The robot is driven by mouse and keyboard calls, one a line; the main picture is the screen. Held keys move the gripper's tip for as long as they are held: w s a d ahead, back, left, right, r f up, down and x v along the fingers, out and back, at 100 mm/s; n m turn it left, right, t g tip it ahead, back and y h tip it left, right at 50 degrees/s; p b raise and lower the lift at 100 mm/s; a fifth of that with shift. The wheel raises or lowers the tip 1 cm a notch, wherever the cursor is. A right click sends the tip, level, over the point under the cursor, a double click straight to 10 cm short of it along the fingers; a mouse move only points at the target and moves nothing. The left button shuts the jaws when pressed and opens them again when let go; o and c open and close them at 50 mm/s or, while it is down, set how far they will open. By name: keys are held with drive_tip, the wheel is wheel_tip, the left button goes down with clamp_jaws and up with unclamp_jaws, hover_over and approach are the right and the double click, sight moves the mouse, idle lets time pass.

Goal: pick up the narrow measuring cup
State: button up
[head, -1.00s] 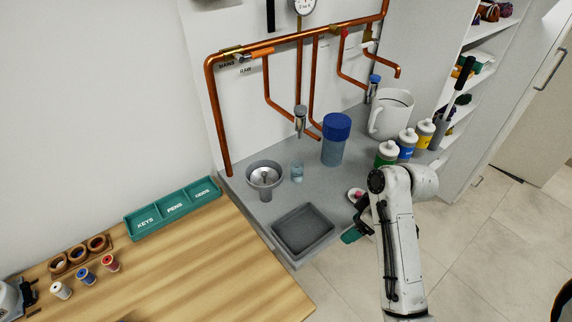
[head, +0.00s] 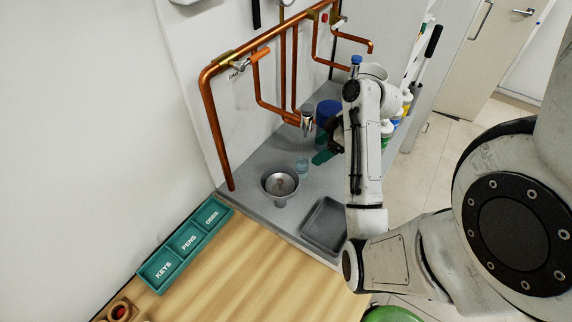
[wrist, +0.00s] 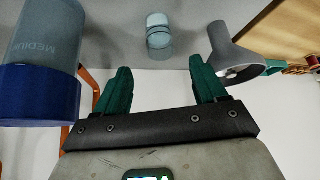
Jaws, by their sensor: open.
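A small clear bluish cup, which looks like the narrow measuring cup (head: 302,166), stands on the grey counter near the funnel. It also shows in the wrist view (wrist: 158,38), beyond the fingers and roughly centred between them. My gripper (head: 322,157) has teal fingers and is just right of the cup in the head view. In the wrist view my gripper (wrist: 163,80) is open with nothing between its fingers, apart from the cup. My arm hides part of the counter behind it.
A blue-lidded canister (wrist: 40,75) is close on the left in the wrist view; a metal funnel (head: 280,183) stands on the other side. A grey tray (head: 326,224) lies at the counter's front. A tap (head: 307,122) and copper pipes (head: 207,115) are above and behind the cup.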

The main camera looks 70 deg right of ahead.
sight(301, 166)
drive_tip(key=b+x, duration=0.4)
drive_tip(key=x, duration=0.1)
drive_tip(key=shift+w+f+b, duration=0.2)
drive_tip(key=shift+f+b, duration=0.1)
drive_tip(key=shift+f, duration=0.05)
drive_tip(key=shift+s+f+p+x, duration=0.1)
drive_tip(key=shift+s+p+x, duration=0.1)
drive_tip(key=shift+x, duration=0.65)
drive_tip(key=shift+s+f+p+x, duration=0.1)
drive_tip(key=shift+p+x, duration=0.05)
drive_tip(key=shift+x, duration=0.7)
drive_tip(key=shift+s+f+p+x, duration=0.1)
drive_tip(key=shift+p+x, duration=0.1)
drive_tip(key=shift+x, duration=0.65)
drive_tip(key=shift+c, duration=0.4)
drive_tip(key=shift+r, duration=0.1)
drive_tip(key=c, duration=1.1)
drive_tip(key=shift+r, duration=0.25)
